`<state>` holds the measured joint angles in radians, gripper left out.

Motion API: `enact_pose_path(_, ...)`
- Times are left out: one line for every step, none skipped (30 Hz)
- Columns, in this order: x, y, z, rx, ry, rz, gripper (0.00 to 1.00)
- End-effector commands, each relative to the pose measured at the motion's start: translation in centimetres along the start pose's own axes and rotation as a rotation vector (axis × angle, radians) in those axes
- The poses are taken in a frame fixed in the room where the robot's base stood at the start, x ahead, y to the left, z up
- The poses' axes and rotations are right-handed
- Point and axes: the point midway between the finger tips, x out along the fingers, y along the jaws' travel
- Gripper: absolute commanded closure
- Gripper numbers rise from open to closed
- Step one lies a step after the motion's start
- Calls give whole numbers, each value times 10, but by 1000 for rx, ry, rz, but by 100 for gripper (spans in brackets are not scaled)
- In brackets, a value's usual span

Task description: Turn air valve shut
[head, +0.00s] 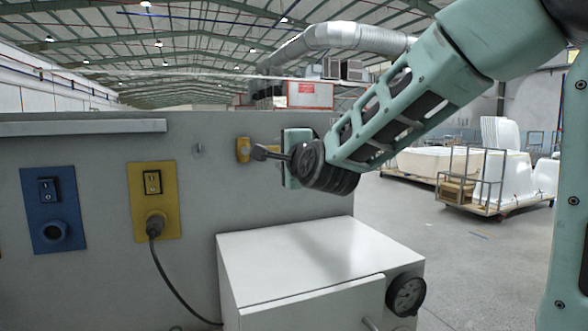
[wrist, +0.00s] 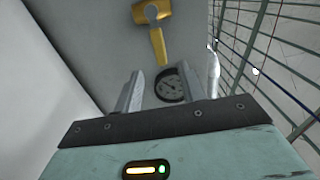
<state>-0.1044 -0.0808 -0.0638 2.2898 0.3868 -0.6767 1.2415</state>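The yellow air valve (wrist: 151,12) is at the top of the wrist view, with its yellow lever (wrist: 158,46) pointing down in the picture toward the gap between my fingers. In the head view a yellow part (head: 243,149), seemingly the valve, is on the grey panel just left of my gripper (head: 262,153). My gripper's two fingers (wrist: 164,76) stand apart in the wrist view with no lever gripped between them. A round dial gauge (wrist: 170,85) shows between the fingers, farther off. Lever-to-finger distance is unclear.
A blue switch plate (head: 53,210) and yellow switch plate (head: 155,200) with a plugged cable are left on the panel.

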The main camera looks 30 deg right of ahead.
Motion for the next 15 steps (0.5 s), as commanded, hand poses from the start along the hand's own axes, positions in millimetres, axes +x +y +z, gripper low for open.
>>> enact_pose_path(-11,2,0,3,-1,-4,60)
enact_pose_path(-17,2,0,2,-1,-4,60)
enact_pose_path(-24,1,0,3,0,-5,60)
enact_pose_path(-30,1,0,2,-1,-4,60)
enact_pose_path(-35,1,0,1,-1,-3,60)
enact_pose_path(-41,2,0,2,-1,-3,60)
enact_pose_path(-45,1,0,1,-1,-3,60)
enact_pose_path(-49,1,0,1,0,-2,60)
enact_pose_path(-54,0,0,2,0,-3,60)
enact_pose_path(-57,0,0,1,0,-3,60)
enact_pose_path(-60,0,0,1,0,-3,60)
enact_pose_path(-63,0,0,1,0,-2,60)
enact_pose_path(-65,0,0,1,0,-2,60)
enact_pose_path(-66,0,0,0,0,-1,60)
enact_pose_path(-68,1,0,0,0,0,60)
